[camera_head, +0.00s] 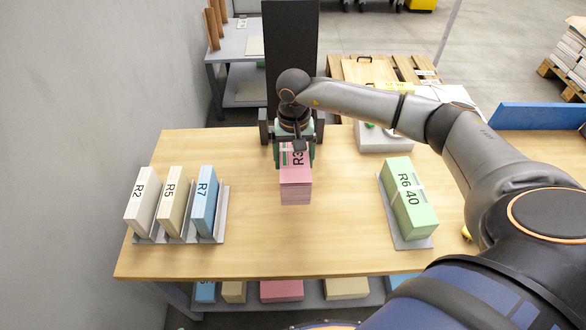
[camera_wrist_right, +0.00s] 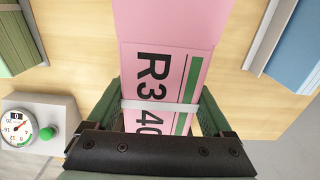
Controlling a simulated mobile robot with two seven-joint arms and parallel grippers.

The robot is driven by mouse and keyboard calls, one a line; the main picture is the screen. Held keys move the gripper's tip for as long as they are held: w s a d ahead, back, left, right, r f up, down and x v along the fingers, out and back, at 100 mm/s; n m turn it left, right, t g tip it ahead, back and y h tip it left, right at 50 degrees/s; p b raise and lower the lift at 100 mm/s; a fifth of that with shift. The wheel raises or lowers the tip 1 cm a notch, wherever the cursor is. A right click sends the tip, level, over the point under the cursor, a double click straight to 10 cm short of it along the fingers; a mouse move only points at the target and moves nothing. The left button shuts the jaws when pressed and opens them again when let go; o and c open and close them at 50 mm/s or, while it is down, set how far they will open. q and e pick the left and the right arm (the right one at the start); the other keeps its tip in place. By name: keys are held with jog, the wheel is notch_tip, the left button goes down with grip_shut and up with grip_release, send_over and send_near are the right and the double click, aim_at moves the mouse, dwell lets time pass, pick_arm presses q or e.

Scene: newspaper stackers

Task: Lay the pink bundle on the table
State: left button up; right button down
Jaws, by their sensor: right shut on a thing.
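The pink bundle (camera_head: 295,182) is a block of pink sheets with a white band and a label reading R3 at the middle of the wooden table (camera_head: 265,240). My right gripper (camera_head: 294,155) is shut on the pink bundle from the far side. In the right wrist view the pink bundle (camera_wrist_right: 168,75) lies between the fingers, its label reading R3 40 partly hidden by the gripper. I cannot tell whether its underside touches the table. My left gripper is not in view.
White, cream and blue bundles (camera_head: 206,205) stand in a grey rack at the left. A green bundle (camera_head: 409,200) marked R6 40 lies on a grey tray at the right. A dial scale (camera_wrist_right: 35,122) stands near the back edge. Table room around the pink bundle is clear.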

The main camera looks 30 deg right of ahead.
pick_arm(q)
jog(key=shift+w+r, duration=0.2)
pick_arm(e)
jog(key=shift+w+r, duration=0.1)
jog(key=shift+w, duration=0.05)
jog(key=shift+f+b, duration=0.8)
pick_arm(q)
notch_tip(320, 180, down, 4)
jog(key=b, duration=0.4)
pick_arm(e)
notch_tip(320, 180, down, 4)
jog(key=shift+f, duration=0.1)
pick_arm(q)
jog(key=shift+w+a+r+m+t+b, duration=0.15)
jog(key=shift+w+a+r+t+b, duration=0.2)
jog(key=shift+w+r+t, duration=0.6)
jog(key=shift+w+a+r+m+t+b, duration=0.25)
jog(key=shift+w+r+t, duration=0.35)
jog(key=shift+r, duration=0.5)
pick_arm(e)
jog(key=shift+f, duration=1)
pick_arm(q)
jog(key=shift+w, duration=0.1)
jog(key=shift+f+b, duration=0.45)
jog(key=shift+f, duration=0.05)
pick_arm(e)
jog(key=shift+f, duration=0.55)
